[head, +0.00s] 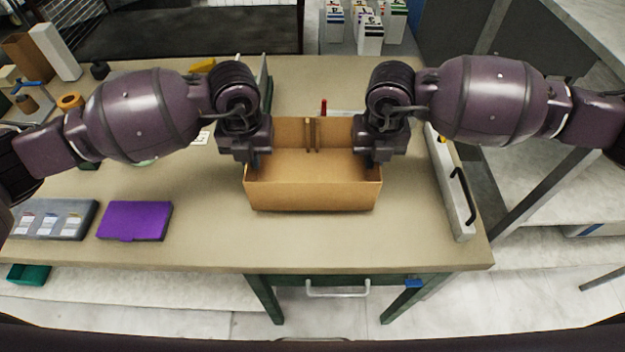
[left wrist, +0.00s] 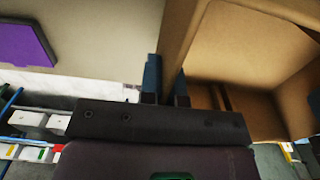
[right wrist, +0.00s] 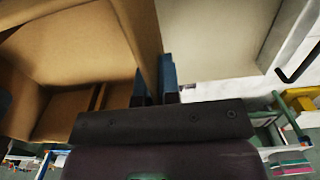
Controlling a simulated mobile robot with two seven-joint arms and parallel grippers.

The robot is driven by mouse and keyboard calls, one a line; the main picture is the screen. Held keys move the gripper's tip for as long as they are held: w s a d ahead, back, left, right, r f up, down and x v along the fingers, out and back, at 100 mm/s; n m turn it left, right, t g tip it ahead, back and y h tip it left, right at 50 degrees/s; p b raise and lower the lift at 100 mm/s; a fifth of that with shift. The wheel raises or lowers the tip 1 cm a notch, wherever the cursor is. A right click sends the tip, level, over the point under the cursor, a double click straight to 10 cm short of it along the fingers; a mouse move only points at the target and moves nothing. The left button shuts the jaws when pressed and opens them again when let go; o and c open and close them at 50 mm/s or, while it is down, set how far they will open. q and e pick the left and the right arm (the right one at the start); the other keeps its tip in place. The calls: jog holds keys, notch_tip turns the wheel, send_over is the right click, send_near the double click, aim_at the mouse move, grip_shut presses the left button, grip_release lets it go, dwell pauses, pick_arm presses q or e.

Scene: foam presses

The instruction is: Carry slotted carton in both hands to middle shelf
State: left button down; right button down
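The slotted carton (head: 312,195) is an open brown box at the middle of the workbench, upright and level, with narrow upright strips on its far inner wall. I cannot tell whether it touches the bench or hangs just above it. My left gripper (head: 256,160) is shut on its left wall; in the left wrist view the carton wall (left wrist: 185,35) runs between the fingers (left wrist: 166,88). My right gripper (head: 371,160) is shut on its right wall; in the right wrist view that wall (right wrist: 140,30) runs between the fingers (right wrist: 155,88). The carton looks empty.
A shelf unit (head: 540,185) with pale boards stands at the right. A pale bar with a black handle (head: 462,195) lies on the bench right of the carton. A purple case (head: 135,220) and a grey case (head: 55,220) lie left. The bench front (head: 330,250) is clear.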

pick_arm(q)
jog(key=shift+r, duration=0.25)
pick_arm(e)
jog(key=shift+r, duration=0.2)
dwell(0.4)
